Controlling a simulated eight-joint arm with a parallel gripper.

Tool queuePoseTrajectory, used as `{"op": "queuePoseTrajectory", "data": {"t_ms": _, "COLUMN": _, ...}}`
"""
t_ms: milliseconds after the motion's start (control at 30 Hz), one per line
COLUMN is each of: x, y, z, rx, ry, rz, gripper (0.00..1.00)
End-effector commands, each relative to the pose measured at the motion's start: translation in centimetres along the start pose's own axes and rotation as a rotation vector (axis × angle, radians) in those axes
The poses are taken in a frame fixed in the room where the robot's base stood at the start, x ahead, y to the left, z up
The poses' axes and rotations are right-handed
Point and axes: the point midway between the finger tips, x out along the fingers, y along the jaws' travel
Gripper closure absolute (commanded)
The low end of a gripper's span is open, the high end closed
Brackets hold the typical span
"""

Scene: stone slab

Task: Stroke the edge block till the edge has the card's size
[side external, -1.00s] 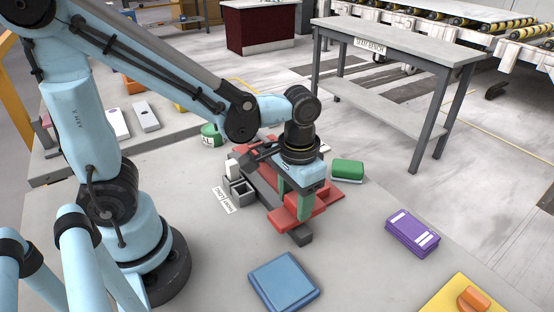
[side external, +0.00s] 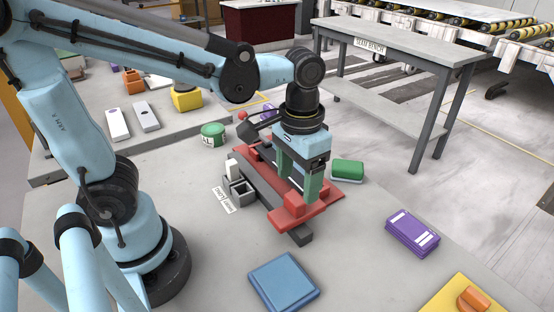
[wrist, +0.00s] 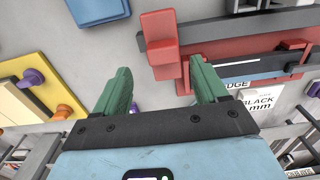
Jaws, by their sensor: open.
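A red block with a raised grip (side external: 293,206) sits at the near end of a red and dark grey fixture (side external: 262,183) on the stone slab. In the wrist view the red block (wrist: 162,42) lies just beyond and between my green fingertips. A dark strip with a thin light line (wrist: 245,66) runs right of it, beside a partly hidden "EDGE" label (wrist: 237,84). A white card reading "BLACK mm" (wrist: 262,104) shows there, partly cut off. My gripper (side external: 298,186) is open, its fingers apart above the fixture. Contact with the block cannot be told.
A blue block (side external: 284,281) lies in front of the fixture. A green block (side external: 348,170) and a purple block (side external: 411,232) lie to the right, with a yellow pad (side external: 462,300) at the lower right. Small grey bins (side external: 238,187) stand left of the fixture.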

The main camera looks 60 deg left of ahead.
Motion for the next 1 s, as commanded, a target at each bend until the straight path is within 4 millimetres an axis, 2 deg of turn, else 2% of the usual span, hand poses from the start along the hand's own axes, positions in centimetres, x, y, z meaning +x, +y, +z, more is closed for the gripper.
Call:
{"op": "queuePoseTrajectory", "data": {"t_ms": 200, "x": -3.3, "y": 0.0, "z": 0.0, "rx": 0.001, "ry": 0.000, "rz": 0.001, "gripper": 0.28}}
{"op": "queuePoseTrajectory", "data": {"t_ms": 433, "x": -5.7, "y": 0.1, "z": 0.0, "rx": 0.001, "ry": 0.000, "rz": 0.002, "gripper": 0.28}}
{"op": "queuePoseTrajectory", "data": {"t_ms": 633, "x": -6.4, "y": 0.1, "z": 0.0, "rx": 0.001, "ry": 0.000, "rz": 0.002, "gripper": 0.28}}
{"op": "queuePoseTrajectory", "data": {"t_ms": 1000, "x": -6.1, "y": -0.3, "z": 0.0, "rx": -0.001, "ry": 0.025, "rz": 0.007, "gripper": 0.28}}
